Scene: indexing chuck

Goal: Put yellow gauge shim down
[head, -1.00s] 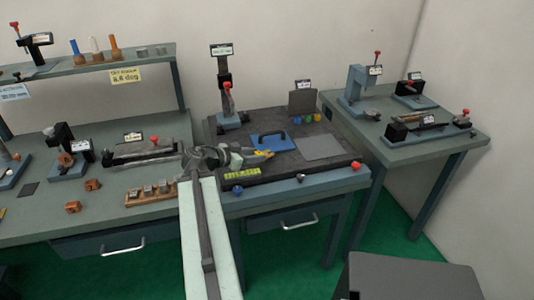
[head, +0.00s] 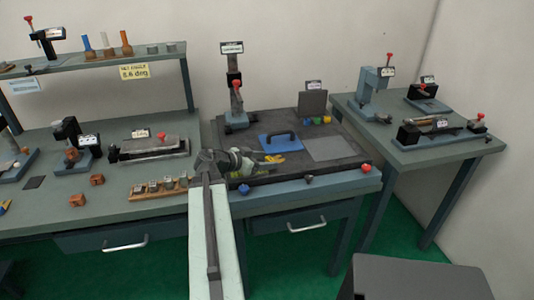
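My gripper (head: 264,161) is low over the dark top of the middle bench, just in front of a blue plate with a black handle (head: 279,141). A small yellow piece (head: 275,158), which looks like the yellow gauge shim, is at my fingertips. It is too small to tell whether the fingers are closed on it or whether it touches the surface. My arm comes up from the bottom and hides part of the bench's front left, including part of a yellow-green label (head: 236,184).
A grey square plate (head: 331,147) lies to the right of my gripper. An upright clamp stand (head: 235,99) is behind left, and small coloured balls (head: 316,120) are behind right. A wooden block holder (head: 158,188) is left.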

